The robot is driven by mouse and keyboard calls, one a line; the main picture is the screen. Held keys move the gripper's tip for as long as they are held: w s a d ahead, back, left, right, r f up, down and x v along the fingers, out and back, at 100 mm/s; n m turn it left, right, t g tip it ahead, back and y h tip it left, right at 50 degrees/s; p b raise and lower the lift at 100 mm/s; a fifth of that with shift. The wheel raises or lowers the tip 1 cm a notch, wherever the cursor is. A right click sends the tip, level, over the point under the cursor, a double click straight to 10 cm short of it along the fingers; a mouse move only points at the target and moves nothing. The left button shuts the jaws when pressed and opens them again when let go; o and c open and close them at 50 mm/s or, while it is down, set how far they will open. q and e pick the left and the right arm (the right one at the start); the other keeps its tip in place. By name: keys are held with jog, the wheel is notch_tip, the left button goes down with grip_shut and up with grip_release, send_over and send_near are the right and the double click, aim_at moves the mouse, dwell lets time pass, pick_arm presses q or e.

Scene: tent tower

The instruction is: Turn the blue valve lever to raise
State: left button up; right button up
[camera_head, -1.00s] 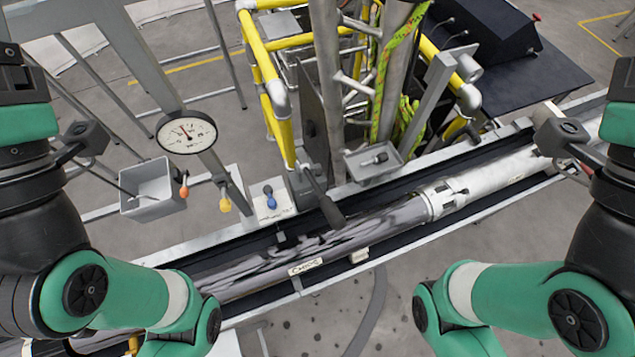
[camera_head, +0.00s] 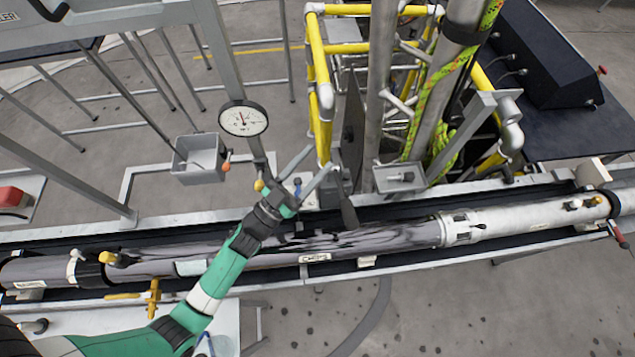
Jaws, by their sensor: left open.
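The blue valve lever (camera_head: 297,184) is small and stands on the rail behind the long pipe trough. My left gripper (camera_head: 318,158) reaches over the trough from the lower left. Its two grey fingers are spread open, and in this view the blue lever shows between them. I cannot tell whether a finger touches it. The lever's base is partly hidden by the gripper. My right gripper is not in view.
A yellow lever (camera_head: 259,185) and an orange lever (camera_head: 227,164) are left of the blue one, below a round gauge (camera_head: 243,119). A black-handled lever (camera_head: 348,212) is close on the right. A grey open box (camera_head: 200,157) stands left. Yellow railings (camera_head: 319,70) rise behind.

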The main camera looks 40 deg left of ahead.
pick_arm(q)
jog(key=s+a+f+n+g+y+p, duration=0.1)
jog(key=s+f+g, duration=0.1)
jog(key=s+f, duration=0.3)
jog(key=n+g+y+p, duration=0.2)
jog(key=g, duration=0.1)
send_near(298, 188)
notch_tip(298, 188, up, 2)
jog(key=d, duration=0.2)
jog(key=w+b, duration=0.1)
jog(key=w, duration=0.4)
jog(key=w+b, duration=0.1)
jog(key=w, duration=0.5)
jog(key=shift+a+r, duration=0.15)
jog(key=shift+a, duration=0.1)
grip_shut()
